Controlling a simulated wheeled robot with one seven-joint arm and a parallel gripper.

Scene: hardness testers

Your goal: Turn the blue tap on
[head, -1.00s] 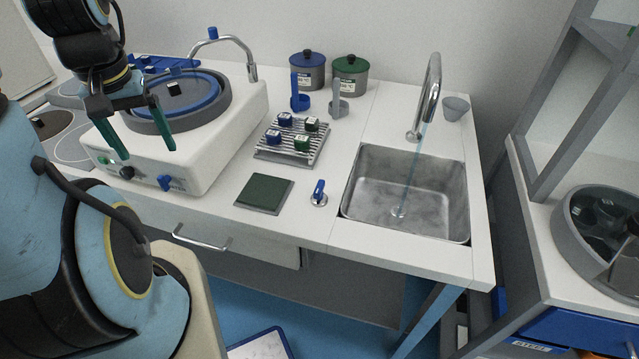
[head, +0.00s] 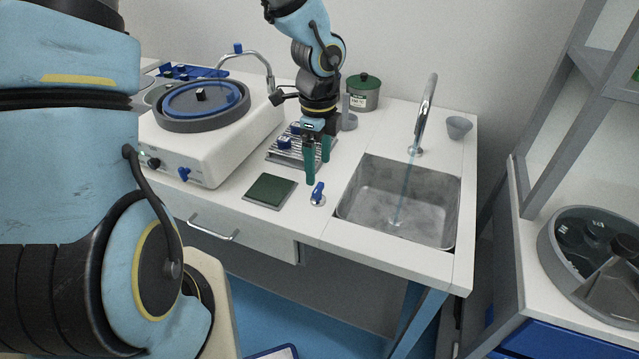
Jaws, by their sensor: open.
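A small tap lever with a blue handle (head: 318,191) stands on a round silver base on the counter, left of the sink. Its handle points up. My gripper (head: 318,172) is open and empty just above and behind this lever, fingers pointing down, with no clear contact. A chrome spout (head: 428,100) rises behind the sink (head: 362,215), and a thin stream of water runs from it into the basin. A second curved pipe with a blue handle (head: 238,47) stands behind the white polishing machine (head: 215,150), which also has a blue knob (head: 184,174) on its front.
A dark green pad (head: 270,190) lies left of the lever. A ribbed rack (head: 285,151) with small blocks is partly hidden behind my gripper. A green-lidded jar (head: 363,92) and a grey cup (head: 459,127) stand at the back. The counter's front edge by the lever is clear.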

